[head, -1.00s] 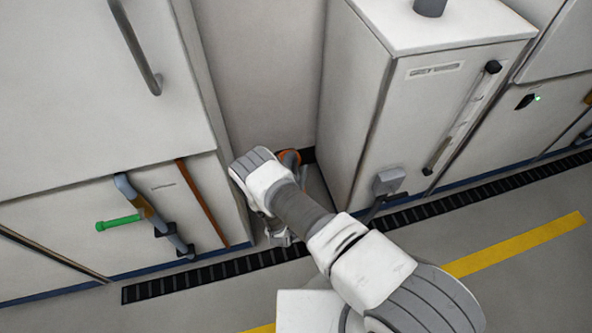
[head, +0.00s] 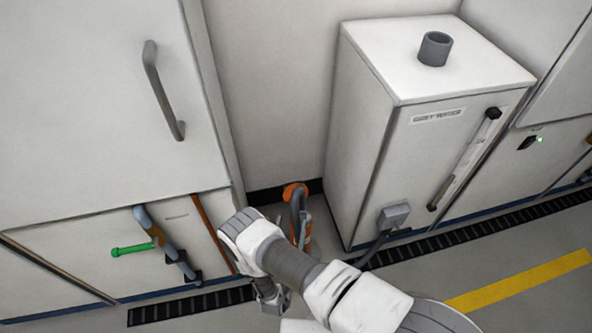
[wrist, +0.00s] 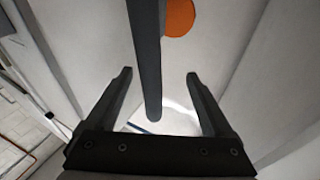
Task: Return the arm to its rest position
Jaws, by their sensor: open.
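My gripper shows in the wrist view (wrist: 160,98) with its two dark fingers spread apart. A dark grey bar-like part (wrist: 147,60) runs down the picture between the fingers, and I cannot tell how far it is from them; no finger visibly touches it. In the head view my white and grey arm reaches from the bottom right towards the gap between the cabinets. My gripper (head: 272,300) hangs low there, partly hidden by my wrist. An orange and grey object (head: 297,200) stands in the gap just behind my wrist; its orange part also shows in the wrist view (wrist: 178,16).
A white grey-water tank cabinet (head: 365,150) with a grey pipe stub (head: 435,48) stands right of the gap. A tall white cabinet (head: 90,100) with a handle (head: 162,90) stands left. A green-handled valve pipe (head: 135,249) sticks out low. Open floor with a yellow stripe (head: 525,278) lies right.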

